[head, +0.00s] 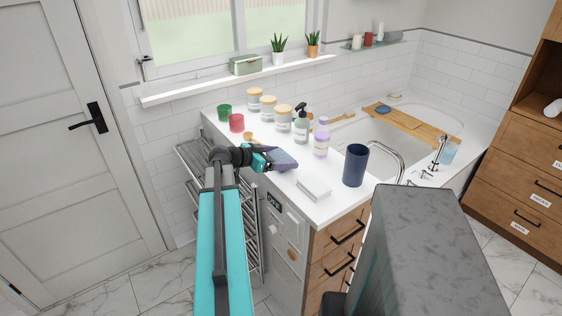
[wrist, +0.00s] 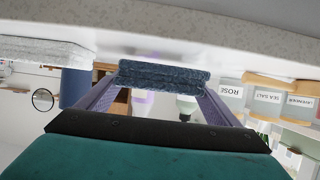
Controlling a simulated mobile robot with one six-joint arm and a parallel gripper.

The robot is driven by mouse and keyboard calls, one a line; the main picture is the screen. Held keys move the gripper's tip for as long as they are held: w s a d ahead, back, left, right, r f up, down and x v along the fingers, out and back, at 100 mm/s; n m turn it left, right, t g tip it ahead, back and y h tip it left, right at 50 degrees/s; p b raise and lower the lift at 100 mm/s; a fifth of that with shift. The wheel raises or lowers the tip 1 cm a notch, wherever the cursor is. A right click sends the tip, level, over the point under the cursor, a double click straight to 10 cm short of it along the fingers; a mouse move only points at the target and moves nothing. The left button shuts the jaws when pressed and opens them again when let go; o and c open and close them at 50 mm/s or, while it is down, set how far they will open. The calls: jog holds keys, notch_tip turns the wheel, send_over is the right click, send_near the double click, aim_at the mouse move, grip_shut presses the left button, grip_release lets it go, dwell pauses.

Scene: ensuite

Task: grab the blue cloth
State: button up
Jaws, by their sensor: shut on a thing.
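The blue cloth (head: 283,160) is a folded, dark blue piece at the tip of my gripper (head: 268,158), over the front edge of the white counter in the head view. In the wrist view, the cloth (wrist: 163,76) spans the gap between the two purple fingers of my gripper (wrist: 160,88), which are shut on it. The counter surface runs along the top of that view, which looks upside down. A thin gap seems to show between cloth and counter there, but I cannot tell the exact height.
A white folded cloth (head: 314,188) and a dark blue cup (head: 355,165) stand right of my gripper. A metal rack (head: 190,165) stands left.

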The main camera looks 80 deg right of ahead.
aim_at(280, 156)
jog(key=shift+r+b, duration=0.95)
jog(key=shift+r, duration=3.35)
jog(key=shift+w, duration=0.1)
